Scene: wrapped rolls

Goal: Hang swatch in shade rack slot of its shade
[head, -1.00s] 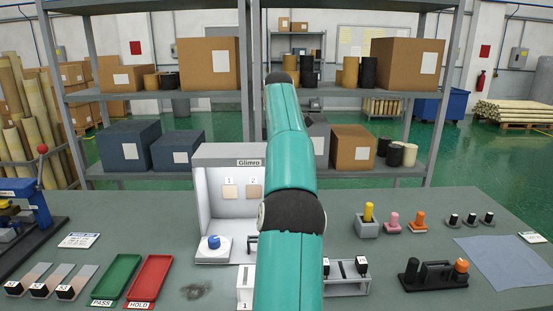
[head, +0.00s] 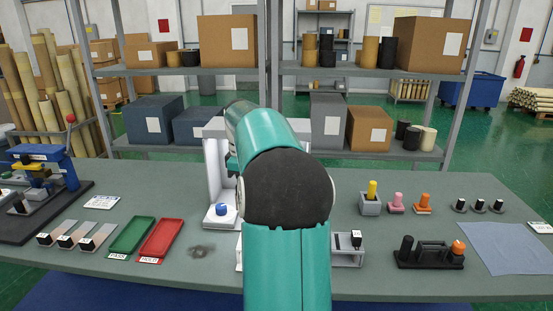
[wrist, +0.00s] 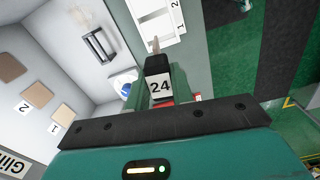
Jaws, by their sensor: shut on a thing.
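My gripper (wrist: 158,98) is shut on a swatch with a black block handle (wrist: 158,66) and a white label reading 24. A narrow end of the swatch sticks out beyond the handle. In the wrist view, a pale rack (wrist: 150,22) with slots and labels 1 and 2 lies past the swatch, apart from it.
The light booth (head: 212,175) stands behind my arm; its panels 1 (wrist: 63,114) and 2 (wrist: 39,94) show in the wrist view. Green (head: 133,236) and red (head: 162,240) trays lie left. A black tool stand (head: 428,256) and coloured-handled stamps (head: 396,203) stand right.

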